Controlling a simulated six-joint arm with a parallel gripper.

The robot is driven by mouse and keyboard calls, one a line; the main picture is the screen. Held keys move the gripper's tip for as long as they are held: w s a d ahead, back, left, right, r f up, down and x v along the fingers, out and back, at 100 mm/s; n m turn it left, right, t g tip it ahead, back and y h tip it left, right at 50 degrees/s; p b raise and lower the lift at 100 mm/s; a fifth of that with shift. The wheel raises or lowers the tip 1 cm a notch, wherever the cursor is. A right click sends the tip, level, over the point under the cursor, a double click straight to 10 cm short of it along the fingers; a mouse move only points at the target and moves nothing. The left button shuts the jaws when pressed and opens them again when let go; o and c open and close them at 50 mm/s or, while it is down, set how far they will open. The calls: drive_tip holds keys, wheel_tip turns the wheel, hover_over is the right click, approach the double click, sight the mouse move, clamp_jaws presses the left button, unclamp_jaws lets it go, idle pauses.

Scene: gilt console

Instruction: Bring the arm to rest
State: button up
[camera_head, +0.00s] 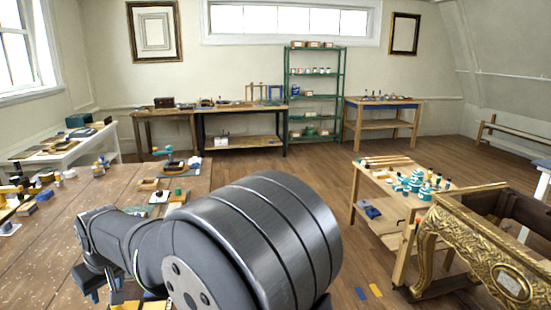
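My arm (235,240) fills the lower middle of the view, with a large dark grey joint nearest the camera and slimmer links reaching left over the wooden workbench. My gripper (92,284) is at the lower left, pointing down towards the bench top. It is small, dark and partly hidden, so I cannot tell whether its fingers are open or shut. A yellow item (125,304) shows close beside it at the bottom edge; I cannot tell whether they touch. My arm hides part of the bench.
The workbench (95,205) carries several small jars, blocks and tools on its left and far side. A gilt carved console (450,245) stands at the right, by a low wooden table (385,185) with teal pots. Open floor (290,168) lies between bench and table.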

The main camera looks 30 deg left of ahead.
drive_tip(key=v, duration=1)
drive_tip(key=w+d+f+m, duration=0.2)
drive_tip(key=w+f, duration=0.2)
drive_tip(key=w, duration=0.5)
drive_tip(key=w+d+f+m+t+h, duration=0.1)
drive_tip(key=w+f, duration=0.4)
drive_tip(key=w, duration=0.5)
drive_tip(key=shift+w+d+m, duration=0.25)
drive_tip(key=shift+d+m, duration=0.35)
drive_tip(key=shift+d, duration=0.6)
drive_tip(key=shift+f, duration=0.1)
